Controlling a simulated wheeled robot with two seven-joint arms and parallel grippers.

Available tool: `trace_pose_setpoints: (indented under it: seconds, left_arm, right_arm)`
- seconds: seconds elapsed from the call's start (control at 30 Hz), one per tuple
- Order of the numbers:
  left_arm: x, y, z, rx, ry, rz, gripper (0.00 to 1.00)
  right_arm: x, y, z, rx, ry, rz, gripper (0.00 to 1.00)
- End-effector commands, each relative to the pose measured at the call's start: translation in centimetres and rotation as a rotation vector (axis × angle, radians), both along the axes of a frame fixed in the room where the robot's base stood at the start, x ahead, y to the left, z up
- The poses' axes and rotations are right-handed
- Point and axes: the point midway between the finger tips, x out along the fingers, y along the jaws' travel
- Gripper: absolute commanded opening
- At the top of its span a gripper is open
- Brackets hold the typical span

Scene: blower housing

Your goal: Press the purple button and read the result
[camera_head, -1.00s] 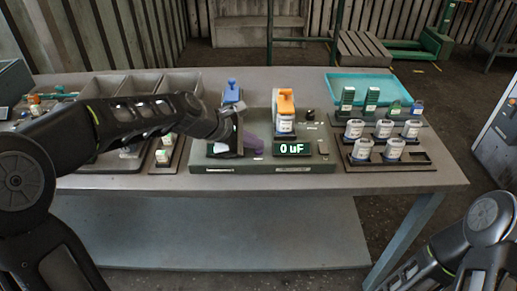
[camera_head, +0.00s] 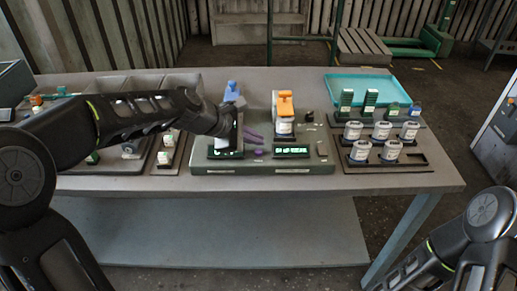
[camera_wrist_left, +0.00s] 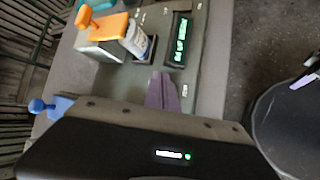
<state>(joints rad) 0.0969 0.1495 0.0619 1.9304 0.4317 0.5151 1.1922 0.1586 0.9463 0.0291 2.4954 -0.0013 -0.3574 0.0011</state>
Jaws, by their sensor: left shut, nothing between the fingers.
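The purple button (camera_head: 258,153) sits on the front of the green-grey tester (camera_head: 225,168), between its two displays. My left gripper (camera_head: 261,139) has purple fingers, shut and empty. They are above the tester just behind the button and look apart from it. The shut fingers also show in the left wrist view (camera_wrist_left: 163,92), where I cannot make out the button. The right display (camera_head: 291,151) has a longer line of green characters, too small to read surely; it is also lit in the left wrist view (camera_wrist_left: 180,40). My right gripper is not clearly seen.
An orange-topped clamp (camera_head: 285,104) holds a white-labelled part on the tester. A blue-handled fixture (camera_head: 232,88) is behind my left wrist. Racks of labelled capacitors (camera_head: 388,151) and a teal tray (camera_head: 360,86) are at the right. Grey bins stand at the left.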

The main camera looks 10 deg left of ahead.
Motion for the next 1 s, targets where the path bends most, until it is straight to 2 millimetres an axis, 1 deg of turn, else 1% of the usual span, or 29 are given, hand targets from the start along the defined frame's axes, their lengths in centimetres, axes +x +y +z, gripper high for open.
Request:
trace_pose_setpoints:
  seconds: [0.03,0.1,0.3,0.4,0.5,1.0]
  left_arm:
    - [0.0,0.0,0.9,0.000,-0.001,0.001,0.00]
    - [0.0,0.0,1.7,0.000,-0.001,0.001,0.00]
    - [0.0,0.0,3.7,0.000,-0.001,0.001,0.00]
    - [0.0,0.0,4.4,0.000,0.000,0.000,0.00]
    - [0.0,0.0,4.6,0.000,0.000,0.000,0.00]
    - [0.0,0.0,4.5,0.000,0.000,0.000,0.00]
  right_arm:
    - [0.0,0.0,0.9,0.000,0.000,0.000,0.00]
    - [0.0,0.0,1.6,0.000,0.000,0.000,0.00]
    - [0.0,0.0,3.6,0.000,0.000,0.000,0.00]
    - [0.0,0.0,4.3,0.000,0.000,0.000,0.00]
    - [0.0,0.0,4.5,0.000,0.000,0.000,0.00]
    - [0.0,0.0,4.4,0.000,0.001,0.000,0.00]
